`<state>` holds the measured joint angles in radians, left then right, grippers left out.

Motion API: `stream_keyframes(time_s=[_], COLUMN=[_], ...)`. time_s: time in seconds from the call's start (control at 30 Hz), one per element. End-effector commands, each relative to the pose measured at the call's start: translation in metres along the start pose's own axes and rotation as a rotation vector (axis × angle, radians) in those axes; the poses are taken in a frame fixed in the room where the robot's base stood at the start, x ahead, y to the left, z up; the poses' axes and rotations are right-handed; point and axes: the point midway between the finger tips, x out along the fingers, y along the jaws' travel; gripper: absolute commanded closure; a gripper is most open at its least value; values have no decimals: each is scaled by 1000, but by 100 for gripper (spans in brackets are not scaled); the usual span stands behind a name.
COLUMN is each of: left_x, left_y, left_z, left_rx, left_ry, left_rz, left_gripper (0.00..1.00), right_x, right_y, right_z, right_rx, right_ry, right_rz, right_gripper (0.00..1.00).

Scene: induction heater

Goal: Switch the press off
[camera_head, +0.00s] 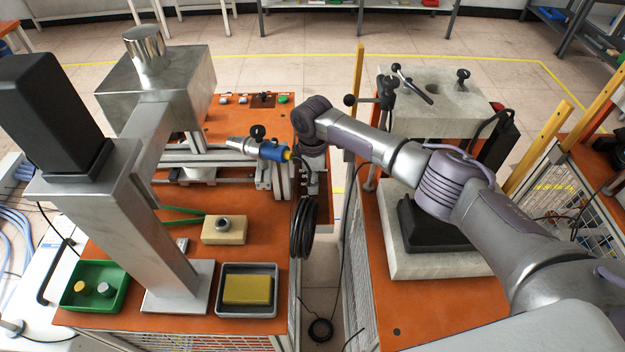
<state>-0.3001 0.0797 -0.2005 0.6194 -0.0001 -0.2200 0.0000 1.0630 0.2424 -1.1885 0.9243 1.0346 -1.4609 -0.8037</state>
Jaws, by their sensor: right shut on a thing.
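The steel machine on the left, which I take to be the press, has a thick column (125,210), a dark box (50,115) on top and a grey metal block (160,80). Small red and green buttons (283,99) sit at the back of its orange table. My right arm reaches across from the lower right. My right gripper (308,160) points down at the table's right edge, just right of a blue cylinder with a yellow end (271,151). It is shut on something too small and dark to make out. Its fingertips are mostly hidden. My left gripper is out of view.
A green tray (70,299), a grey tray (225,309) with a yellow block (247,289) and a tan block (223,231) lie on the left table. A black cable coil (303,229) hangs at its edge. A concrete fixture (440,112) stands right, across a gap.

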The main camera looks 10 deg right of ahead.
Motion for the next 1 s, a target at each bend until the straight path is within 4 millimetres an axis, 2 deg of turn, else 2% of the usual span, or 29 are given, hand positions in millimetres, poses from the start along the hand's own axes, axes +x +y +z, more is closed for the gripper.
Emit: stream_keyframes(time_s=[0.27, 1.0], left_x=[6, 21], left_y=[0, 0], left_z=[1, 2], left_rx=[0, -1], left_ry=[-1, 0], left_rz=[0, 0], left_gripper=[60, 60], right_x=[0, -1], right_y=[0, 1], right_z=[-1, -1], right_rx=[-188, -889], right_ry=[3, 1], right_rz=[2, 4], right_gripper=[100, 100])
